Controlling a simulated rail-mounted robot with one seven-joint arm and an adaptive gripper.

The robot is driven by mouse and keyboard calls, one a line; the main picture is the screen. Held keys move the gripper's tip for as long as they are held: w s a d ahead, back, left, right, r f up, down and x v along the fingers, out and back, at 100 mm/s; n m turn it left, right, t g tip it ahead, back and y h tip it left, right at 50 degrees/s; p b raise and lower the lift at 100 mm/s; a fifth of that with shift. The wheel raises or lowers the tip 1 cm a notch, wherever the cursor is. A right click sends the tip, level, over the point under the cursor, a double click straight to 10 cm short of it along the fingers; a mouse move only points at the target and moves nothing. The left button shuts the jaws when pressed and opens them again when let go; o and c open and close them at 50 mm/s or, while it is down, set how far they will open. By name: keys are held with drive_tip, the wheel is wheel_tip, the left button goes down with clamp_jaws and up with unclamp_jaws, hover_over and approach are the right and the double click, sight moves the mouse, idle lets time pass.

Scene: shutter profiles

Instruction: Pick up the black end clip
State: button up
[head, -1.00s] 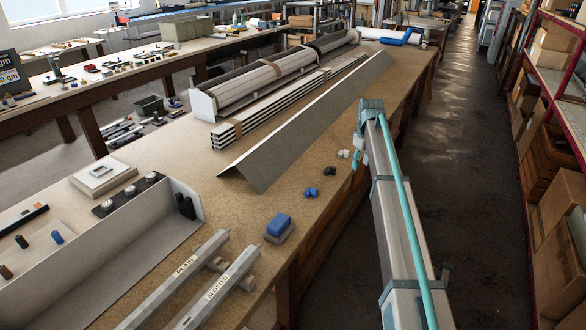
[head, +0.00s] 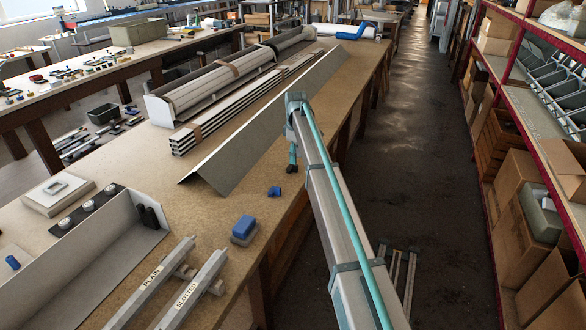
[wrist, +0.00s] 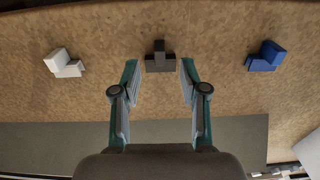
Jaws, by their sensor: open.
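The black end clip (wrist: 160,57) lies on the tan bench top. In the wrist view it is centred just beyond the gap between the fingertips of my gripper (wrist: 159,72). My gripper is open, with bare bench between its teal fingers, and does not grip the clip. In the head view, my gripper (head: 292,152) is low over the bench's right edge, and the dark clip (head: 291,169) shows right at its lower end. The exact height of the fingertips above the bench is hard to tell.
A blue clip (wrist: 266,56) lies to the right and a white clip (wrist: 62,62) to the left in the wrist view. The blue clip also shows in the head view (head: 274,191). A long grey angled profile (head: 262,125) lies close by. A blue-topped block (head: 243,228) sits nearer.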

sight(293, 167)
drive_tip(key=shift+f+p, duration=1)
drive_tip(key=shift+f, duration=1.6)
clamp_jaws()
